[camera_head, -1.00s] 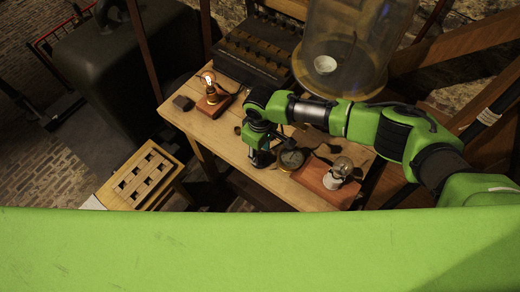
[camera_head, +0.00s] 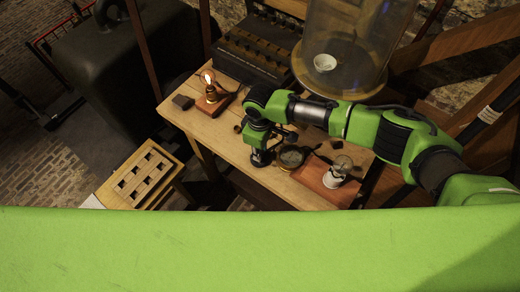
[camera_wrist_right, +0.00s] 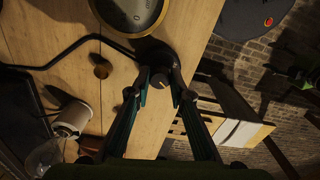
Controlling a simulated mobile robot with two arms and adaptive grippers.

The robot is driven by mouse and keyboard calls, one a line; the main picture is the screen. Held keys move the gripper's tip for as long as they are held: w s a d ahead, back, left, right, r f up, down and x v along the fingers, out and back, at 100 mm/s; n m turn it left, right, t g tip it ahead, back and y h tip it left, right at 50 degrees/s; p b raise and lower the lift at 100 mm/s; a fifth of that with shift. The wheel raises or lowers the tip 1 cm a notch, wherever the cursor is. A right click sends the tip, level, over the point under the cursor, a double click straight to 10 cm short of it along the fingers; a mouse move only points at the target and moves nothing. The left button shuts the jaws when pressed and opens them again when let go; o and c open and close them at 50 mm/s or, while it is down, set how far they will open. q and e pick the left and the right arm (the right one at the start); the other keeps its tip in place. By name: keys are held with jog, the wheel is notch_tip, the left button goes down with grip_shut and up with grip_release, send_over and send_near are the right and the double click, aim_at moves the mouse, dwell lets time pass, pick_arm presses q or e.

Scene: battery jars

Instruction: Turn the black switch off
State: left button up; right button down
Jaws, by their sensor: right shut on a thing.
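The black switch (camera_wrist_right: 160,78) is a small round black knob with a pale mark, near the table edge in the right wrist view. My right gripper (camera_wrist_right: 160,96) is shut on it, a finger at each side. In the head view my right gripper (camera_head: 261,157) points down at the front edge of the table, and the switch is hard to make out there. A small bulb (camera_head: 208,78) on a wooden base glows at the table's left. My left gripper is not in view.
A round dial (camera_head: 291,157) lies right beside the gripper and also shows in the wrist view (camera_wrist_right: 130,12). An unlit bulb (camera_head: 342,164) stands on a red-brown board (camera_head: 313,176). A glass bell jar (camera_head: 350,45) stands behind. A slotted wooden box (camera_head: 140,176) is at left.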

jog(key=n, duration=0.4)
jog(key=shift+b, duration=0.35)
jog(key=n, duration=0.4)
jog(key=shift+b, duration=0.3)
jog(key=n, duration=0.4)
jog(key=shift+n+b, duration=0.3)
jog(key=shift+b, duration=0.05)
jog(key=shift+n+b, duration=0.3)
jog(key=shift+n, duration=1.3)
jog(key=c, duration=1.8)
grip_release()
